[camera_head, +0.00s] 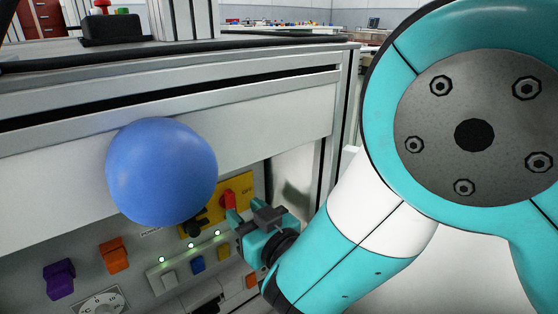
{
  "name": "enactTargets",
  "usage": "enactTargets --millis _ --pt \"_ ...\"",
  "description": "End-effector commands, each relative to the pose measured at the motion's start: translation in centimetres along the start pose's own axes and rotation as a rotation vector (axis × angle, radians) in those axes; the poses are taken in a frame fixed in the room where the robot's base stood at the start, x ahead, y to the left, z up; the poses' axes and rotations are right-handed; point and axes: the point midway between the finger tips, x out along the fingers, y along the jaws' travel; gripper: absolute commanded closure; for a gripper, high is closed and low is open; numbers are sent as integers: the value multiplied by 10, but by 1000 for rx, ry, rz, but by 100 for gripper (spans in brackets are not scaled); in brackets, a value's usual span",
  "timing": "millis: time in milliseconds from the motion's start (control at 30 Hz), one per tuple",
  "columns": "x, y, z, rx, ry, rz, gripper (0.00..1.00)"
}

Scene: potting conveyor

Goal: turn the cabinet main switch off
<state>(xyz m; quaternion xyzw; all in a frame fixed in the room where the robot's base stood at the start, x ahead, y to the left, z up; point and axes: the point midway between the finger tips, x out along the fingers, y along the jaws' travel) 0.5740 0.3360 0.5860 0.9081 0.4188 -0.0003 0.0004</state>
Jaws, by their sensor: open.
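The main switch is on the cabinet front. Its red handle (229,199) stands roughly upright, leaning slightly, on a yellow plate (243,184) with lettering at its right that looks like "OFF". My gripper (248,216) is open just to the lower right of the red handle, with a teal finger close to the handle's lower end. I cannot tell whether they touch. A blue ball (162,172) hides the left part of the yellow plate. A black knob (191,228) shows below the ball.
The panel also carries a purple switch (59,279), an orange switch (114,255), a dial (101,303), and a row of small buttons (197,264) with lit green lamps. The conveyor frame (270,80) runs above. My arm fills the right side.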

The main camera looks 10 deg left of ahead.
Motion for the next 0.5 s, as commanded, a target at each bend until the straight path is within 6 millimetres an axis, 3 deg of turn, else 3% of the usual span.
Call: enactTargets --millis 33,300,500 --pt "7 1 -8 1 -1 2 57" --pt "39 2 -4 2 1 4 57" --pt "50 0 -2 1 1 0 57"
